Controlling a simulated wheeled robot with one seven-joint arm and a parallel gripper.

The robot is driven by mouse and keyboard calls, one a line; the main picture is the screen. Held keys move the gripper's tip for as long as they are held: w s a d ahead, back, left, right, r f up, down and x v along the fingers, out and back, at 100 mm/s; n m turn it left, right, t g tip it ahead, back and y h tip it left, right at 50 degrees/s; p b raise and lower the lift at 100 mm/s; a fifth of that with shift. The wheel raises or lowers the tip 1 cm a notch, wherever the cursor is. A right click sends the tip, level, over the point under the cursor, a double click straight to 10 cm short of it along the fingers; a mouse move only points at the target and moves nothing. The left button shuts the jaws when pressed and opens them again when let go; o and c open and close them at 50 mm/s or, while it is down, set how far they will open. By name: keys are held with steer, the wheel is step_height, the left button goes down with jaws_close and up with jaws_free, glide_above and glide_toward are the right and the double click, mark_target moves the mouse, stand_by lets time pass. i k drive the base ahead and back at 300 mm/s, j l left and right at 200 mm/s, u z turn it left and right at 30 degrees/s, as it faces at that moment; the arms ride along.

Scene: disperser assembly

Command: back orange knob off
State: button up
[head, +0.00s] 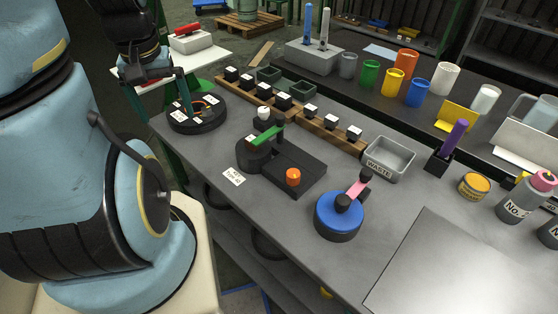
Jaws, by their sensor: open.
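The orange knob (293,176) sits upright on the flat black base (308,163) of a small device in the middle of the grey table. The device's round black part (250,158), at the base's left end, carries a green bar (266,137) and a pale-topped black knob (264,113). My gripper (178,97) is at the upper left, above and beside a round black holder (196,119) with white labels. It is open and well apart from the orange knob. One finger shows clearly; the other is hard to make out.
A blue-topped disc with a pink lever (338,215) stands right of the device. A grey waste bin (389,159) and wooden racks of black-and-white blocks (330,132) lie behind. A paper label (233,176) lies in front. Coloured cups line the back; a pale panel (460,270) lies front right.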

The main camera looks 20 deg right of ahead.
mark_target(293, 176)
steer(key=k+l, duration=0.25)
steer(key=k, duration=0.2)
steer(key=k+l+u, duration=0.1)
steer(key=k+l, duration=0.2)
steer(key=k, duration=0.15)
